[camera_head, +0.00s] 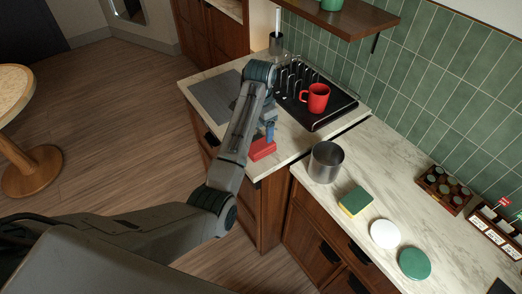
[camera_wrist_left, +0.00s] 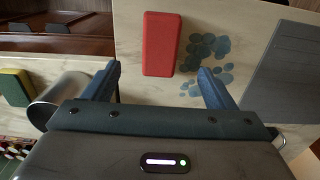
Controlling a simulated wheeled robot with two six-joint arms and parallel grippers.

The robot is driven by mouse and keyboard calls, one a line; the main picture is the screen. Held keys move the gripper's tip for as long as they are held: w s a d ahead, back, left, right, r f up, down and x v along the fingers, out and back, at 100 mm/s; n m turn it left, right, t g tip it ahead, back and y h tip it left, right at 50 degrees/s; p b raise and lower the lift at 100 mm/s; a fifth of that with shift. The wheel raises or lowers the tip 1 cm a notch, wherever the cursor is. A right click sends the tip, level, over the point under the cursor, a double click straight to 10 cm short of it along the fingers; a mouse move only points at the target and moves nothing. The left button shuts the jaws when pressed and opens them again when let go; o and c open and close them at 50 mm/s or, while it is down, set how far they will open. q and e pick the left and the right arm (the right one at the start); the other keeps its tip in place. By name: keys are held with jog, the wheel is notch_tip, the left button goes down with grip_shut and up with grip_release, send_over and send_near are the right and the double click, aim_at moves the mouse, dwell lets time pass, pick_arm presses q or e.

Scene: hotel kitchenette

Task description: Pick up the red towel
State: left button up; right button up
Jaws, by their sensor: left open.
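The red towel (camera_head: 262,149) is a small folded red block lying on the light counter, near its front edge, in the head view. In the left wrist view the red towel (camera_wrist_left: 162,44) lies flat ahead of the fingers, in line with the gap between them. My left gripper (camera_head: 268,130) is just above and beside the towel in the head view, partly hidden by its own arm. In the left wrist view my left gripper (camera_wrist_left: 158,82) is open, its blue fingers apart with nothing between them. My right gripper is not in view.
A metal canister (camera_head: 326,161) stands right of the towel. A black drying rack (camera_head: 335,115) with a red mug (camera_head: 316,98) is behind. A sponge (camera_head: 356,201), a white disc (camera_head: 384,233) and a green disc (camera_head: 415,263) lie on the right counter. A grey panel (camera_head: 216,96) is left.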

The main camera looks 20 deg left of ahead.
aim_at(261, 144)
pick_arm(q)
jog(key=shift+f+b, duration=0.5)
jog(key=shift+f, duration=0.4)
jog(key=shift+f+p, duration=0.35)
jog(key=shift+p, duration=0.05)
jog(key=shift+w+f, duration=0.1)
jog(key=shift+f, duration=0.8)
jog(key=shift+f+p, duration=0.25)
jog(key=shift+p, duration=0.35)
notch_tip(261, 144, down, 4)
jog(key=shift+d+f+p, duration=0.1)
jog(key=shift+p, duration=1)
jog(key=shift+w+f, duration=0.1)
jog(key=shift+f, duration=0.1)
jog(key=c, duration=1.1)
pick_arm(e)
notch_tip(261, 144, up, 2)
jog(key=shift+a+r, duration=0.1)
